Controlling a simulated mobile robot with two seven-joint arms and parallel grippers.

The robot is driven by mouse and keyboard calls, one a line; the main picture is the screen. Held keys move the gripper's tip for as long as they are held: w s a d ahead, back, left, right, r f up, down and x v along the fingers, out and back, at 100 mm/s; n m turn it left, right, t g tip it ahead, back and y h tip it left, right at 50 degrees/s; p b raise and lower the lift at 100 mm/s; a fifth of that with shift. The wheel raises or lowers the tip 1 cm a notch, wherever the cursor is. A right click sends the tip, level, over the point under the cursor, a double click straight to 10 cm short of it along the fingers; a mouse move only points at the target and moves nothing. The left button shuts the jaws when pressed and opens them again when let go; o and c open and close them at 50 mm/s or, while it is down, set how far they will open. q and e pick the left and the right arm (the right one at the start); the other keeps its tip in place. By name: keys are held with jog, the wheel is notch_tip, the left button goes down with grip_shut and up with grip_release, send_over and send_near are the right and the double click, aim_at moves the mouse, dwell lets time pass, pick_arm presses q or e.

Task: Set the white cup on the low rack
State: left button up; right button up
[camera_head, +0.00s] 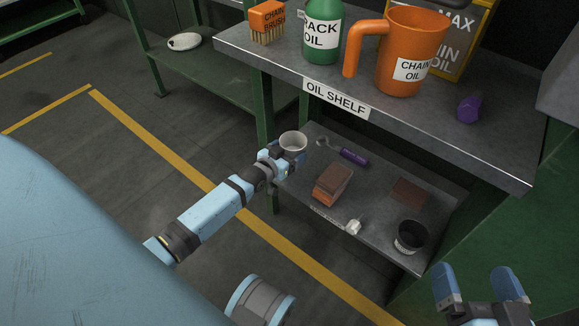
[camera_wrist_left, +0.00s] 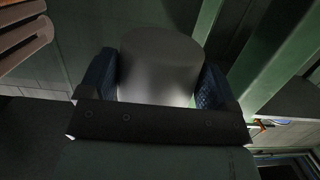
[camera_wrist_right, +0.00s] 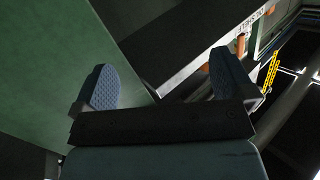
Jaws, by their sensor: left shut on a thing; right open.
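The white cup (camera_head: 293,142) is held in my left gripper (camera_head: 283,152), near the left end of the low rack (camera_head: 385,220) under the oil shelf. In the left wrist view the cup (camera_wrist_left: 162,65) sits between the two blue fingers of my left gripper (camera_wrist_left: 158,88). In the head view the cup looks upright, with its opening up; I cannot tell whether its bottom touches the rack. My right gripper (camera_head: 480,287) is open and empty at the lower right. It also shows open in the right wrist view (camera_wrist_right: 163,88).

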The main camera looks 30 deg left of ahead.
pick_arm(q)
jog(key=shift+f, duration=0.7)
notch_tip(320, 180, down, 4)
jog(key=shift+r+b, duration=0.25)
jog(key=shift+b, duration=0.9)
jog(key=shift+f, duration=0.35)
jog(key=shift+r, duration=0.15)
jog(key=o, duration=1.1)
pick_arm(e)
jog(key=shift+w+d+r+n+t, duration=0.25)
jog(key=shift+w+d+n+t, duration=0.3)
jog(key=shift+w+n, duration=0.3)
jog(key=shift+s, duration=0.1)
